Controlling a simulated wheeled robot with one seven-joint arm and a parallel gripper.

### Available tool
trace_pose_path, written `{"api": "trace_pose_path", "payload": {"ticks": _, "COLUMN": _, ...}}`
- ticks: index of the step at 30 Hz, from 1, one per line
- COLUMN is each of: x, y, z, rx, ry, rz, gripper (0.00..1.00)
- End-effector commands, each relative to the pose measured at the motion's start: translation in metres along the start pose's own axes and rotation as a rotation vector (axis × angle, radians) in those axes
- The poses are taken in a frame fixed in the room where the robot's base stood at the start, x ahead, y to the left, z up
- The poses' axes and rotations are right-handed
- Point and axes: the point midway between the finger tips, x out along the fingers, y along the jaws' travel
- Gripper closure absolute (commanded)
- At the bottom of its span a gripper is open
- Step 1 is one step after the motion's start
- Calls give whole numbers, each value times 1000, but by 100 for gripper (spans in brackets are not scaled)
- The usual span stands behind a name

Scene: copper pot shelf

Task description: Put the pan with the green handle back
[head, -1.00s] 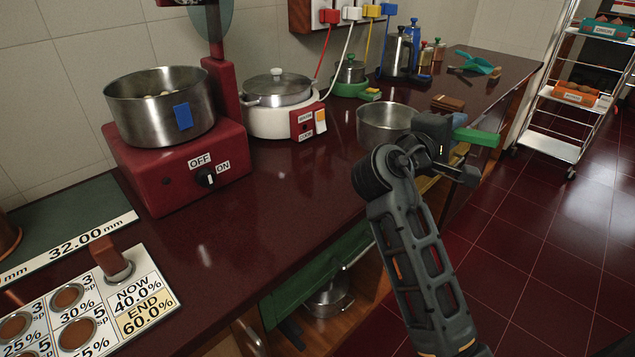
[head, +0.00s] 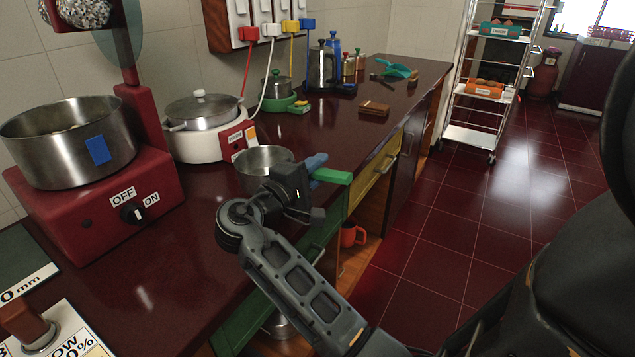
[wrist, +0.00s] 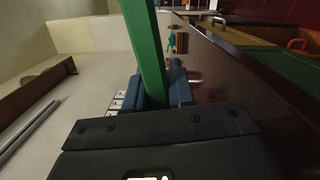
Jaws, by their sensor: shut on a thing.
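The pan with the green handle is a steel pan whose bowl (head: 258,160) shows over the counter in the head view, right of the white cooker. Its green handle (head: 332,176) points right, past the counter's front edge. My gripper (head: 308,165) is shut on this handle. In the wrist view the green handle (wrist: 147,45) runs up between the blue fingers of my gripper (wrist: 152,92). The gripper hides where bowl and handle join. I cannot tell whether the pan's bottom touches the counter.
A white cooker with a lidded pot (head: 200,108) and a red scale-like base (head: 105,205) with a large pot stand left. Open cupboards below hold a red mug (head: 350,235). A white trolley (head: 470,135) stands beyond on clear floor.

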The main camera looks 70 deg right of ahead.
Motion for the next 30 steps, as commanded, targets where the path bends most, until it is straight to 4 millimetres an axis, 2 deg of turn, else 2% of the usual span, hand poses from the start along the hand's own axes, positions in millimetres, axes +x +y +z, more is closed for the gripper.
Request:
{"api": "trace_pose_path", "payload": {"ticks": 6, "x": 0, "y": -29, "z": -4, "rx": -2, "ry": 0, "rz": 0, "gripper": 100}}
{"api": "trace_pose_path", "payload": {"ticks": 19, "x": 0, "y": -35, "z": -5, "rx": 1, "ry": 0, "rz": 0, "gripper": 100}}
{"api": "trace_pose_path", "payload": {"ticks": 20, "x": 0, "y": -36, "z": -5, "rx": -1, "ry": 0, "rz": -1, "gripper": 76}}
{"api": "trace_pose_path", "payload": {"ticks": 27, "x": 0, "y": -35, "z": -5, "rx": -1, "ry": 0, "rz": -1, "gripper": 53}}
{"api": "trace_pose_path", "payload": {"ticks": 30, "x": 0, "y": -35, "z": -5, "rx": -1, "ry": 0, "rz": -1, "gripper": 51}}
